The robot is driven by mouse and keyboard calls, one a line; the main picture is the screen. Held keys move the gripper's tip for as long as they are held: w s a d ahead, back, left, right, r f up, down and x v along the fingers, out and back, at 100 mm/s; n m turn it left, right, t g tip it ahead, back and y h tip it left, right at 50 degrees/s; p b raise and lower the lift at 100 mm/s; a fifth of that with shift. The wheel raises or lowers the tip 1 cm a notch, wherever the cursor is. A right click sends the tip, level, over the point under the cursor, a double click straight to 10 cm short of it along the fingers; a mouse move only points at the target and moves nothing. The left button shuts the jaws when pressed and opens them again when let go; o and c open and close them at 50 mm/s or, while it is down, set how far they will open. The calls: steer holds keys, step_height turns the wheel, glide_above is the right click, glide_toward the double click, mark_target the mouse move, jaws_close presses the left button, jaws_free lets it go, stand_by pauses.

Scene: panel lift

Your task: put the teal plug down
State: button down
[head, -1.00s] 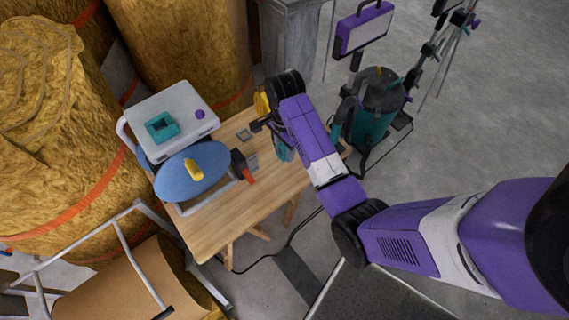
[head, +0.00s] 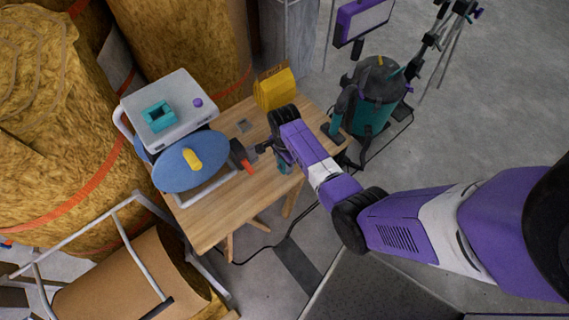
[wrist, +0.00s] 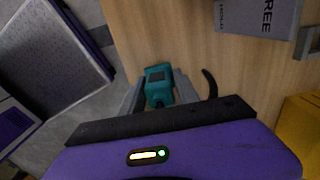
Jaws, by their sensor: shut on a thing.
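The teal plug (wrist: 158,84) sits between the two grey fingers of my gripper (wrist: 160,92) in the wrist view, with bare wooden tabletop beyond it. My gripper is shut on it. In the head view my gripper (head: 272,149) is over the right part of the wooden table (head: 222,212), and the teal plug (head: 284,161) is partly hidden by my wrist. I cannot tell whether the plug touches the tabletop. A dark curved piece (wrist: 210,83), perhaps a cord, shows just right of the plug.
A white case (head: 178,90) with a teal square frame (head: 159,116) and a blue disc (head: 180,166) occupy the table's left. A red-tipped tool (head: 242,159) lies left of my gripper. A yellow box (head: 275,90) stands behind it. A teal canister (head: 372,105) stands beyond the right edge.

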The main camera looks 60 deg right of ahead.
steer(key=shift+f, duration=0.2)
steer(key=c, duration=0.9)
jaws_free()
steer(key=shift+r, duration=0.1)
